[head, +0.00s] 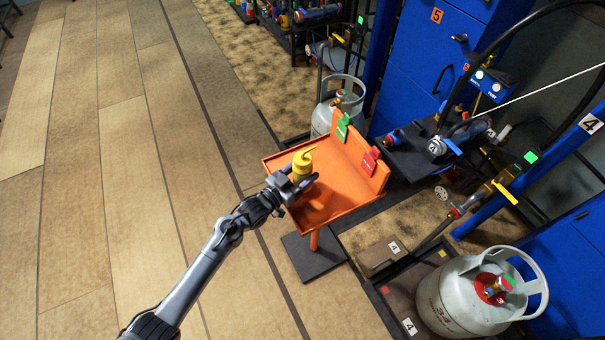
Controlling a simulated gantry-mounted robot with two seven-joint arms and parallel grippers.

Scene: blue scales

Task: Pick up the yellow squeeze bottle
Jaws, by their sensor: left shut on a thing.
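The yellow squeeze bottle (302,167) stands roughly upright at the left part of the orange tray stand (340,192), its thin bent spout pointing up and to the left. My left gripper (297,185) reaches in from the lower left and is shut on the bottle's lower part. The fingers hide the bottle's base, so I cannot tell whether it touches the tray. My right gripper is not in view.
A green tag (343,126) and a red tag (370,160) sit at the tray's raised back. Grey gas cylinders stand behind (349,92) and at lower right (460,295). A blue cabinet (415,70) with valves and hoses fills the right. The wooden floor at left is clear.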

